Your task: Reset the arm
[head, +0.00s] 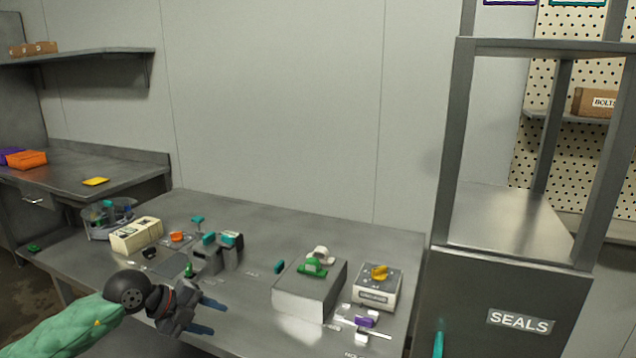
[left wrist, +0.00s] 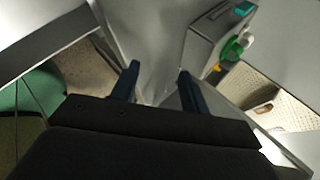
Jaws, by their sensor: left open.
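My left gripper (head: 208,316) reaches in from the lower left of the head view, over the front part of the grey table (head: 250,335). Its two dark blue fingers are apart with nothing between them. In the left wrist view the fingers (left wrist: 158,85) also stand apart, with bare grey metal beyond them. My left arm has a green sleeve (head: 60,335). My right gripper is not in either view.
A grey block (head: 305,290) with a green part stands right of the gripper. A box with a yellow knob (head: 378,285) is beside it. A grey stand with teal tops (head: 215,255) is behind the gripper. A SEALS cabinet (head: 500,290) bounds the right.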

